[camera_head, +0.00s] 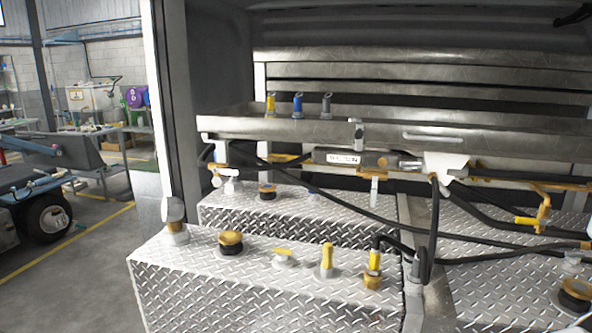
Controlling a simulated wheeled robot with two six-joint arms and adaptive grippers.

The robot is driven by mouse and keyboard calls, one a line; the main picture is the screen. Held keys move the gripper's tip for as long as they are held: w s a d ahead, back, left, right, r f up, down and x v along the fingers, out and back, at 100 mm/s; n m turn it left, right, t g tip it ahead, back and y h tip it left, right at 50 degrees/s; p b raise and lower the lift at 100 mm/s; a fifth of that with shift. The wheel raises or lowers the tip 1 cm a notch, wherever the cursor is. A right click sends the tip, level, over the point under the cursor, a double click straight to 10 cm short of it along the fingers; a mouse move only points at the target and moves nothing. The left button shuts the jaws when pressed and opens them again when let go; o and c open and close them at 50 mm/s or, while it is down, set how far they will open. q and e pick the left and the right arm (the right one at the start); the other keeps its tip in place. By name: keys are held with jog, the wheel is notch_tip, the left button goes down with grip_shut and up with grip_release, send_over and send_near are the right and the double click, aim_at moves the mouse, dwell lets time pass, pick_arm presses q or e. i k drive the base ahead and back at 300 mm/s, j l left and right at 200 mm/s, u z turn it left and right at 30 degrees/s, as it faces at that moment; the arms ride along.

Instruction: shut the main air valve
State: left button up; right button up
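No valve in view carries a label that I can read, so I cannot tell which one is the main air valve. A brass fitting with a yellow lever (526,222) hangs among black hoses at the right. A small valve with a flat yellow handle (283,253) stands on the front diamond-plate tank. Beside it are an upright yellow-capped fitting (327,260) and a brass fitting with a yellow collar (374,270). Neither of my grippers is in view.
A metal rail (480,135) crosses above, with yellow, blue and grey nozzles. Black hoses (434,230) hang at centre right. A dark, unidentifiable shape (575,15) shows top right. Open floor (85,285) lies left.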

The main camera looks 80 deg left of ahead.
aim_at(216, 170)
jog(key=u, duration=3.1)
jog(key=i+u, duration=0.1)
